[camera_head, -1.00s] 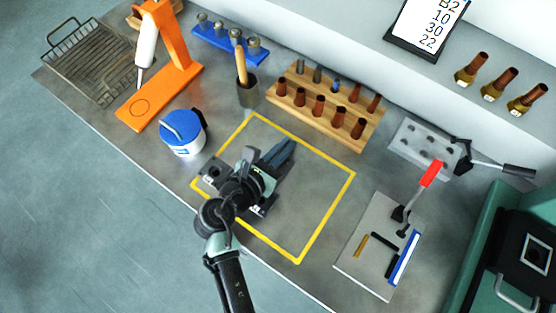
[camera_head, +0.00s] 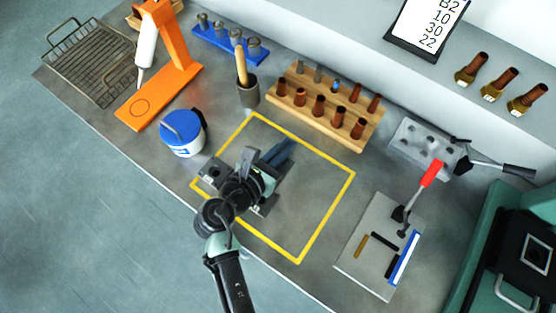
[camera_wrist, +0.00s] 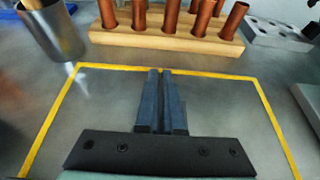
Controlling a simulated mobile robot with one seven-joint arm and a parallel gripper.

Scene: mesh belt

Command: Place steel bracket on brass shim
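My gripper (camera_head: 286,148) is low over the area inside the yellow outline, its fingers pointing to the upper right. In the wrist view its two blue-grey fingers (camera_wrist: 160,78) lie side by side with hardly a gap, and nothing shows between them. A thin gold-brown strip (camera_head: 361,246), which looks like the brass shim, lies on the grey plate (camera_head: 350,263) at right, apart from my gripper. I cannot make out a steel bracket for sure; my arm hides part of the outlined area, and no loose part shows there in the wrist view.
The plate carries a red-handled clamp (camera_head: 430,175) and black and blue-white bars. A wooden rack (camera_head: 310,118) of copper-coloured pieces and a cup (camera_head: 248,94) stand behind the outline (camera_head: 327,214). A blue-lidded tub (camera_head: 183,132) stands left. The outline's right half is clear.

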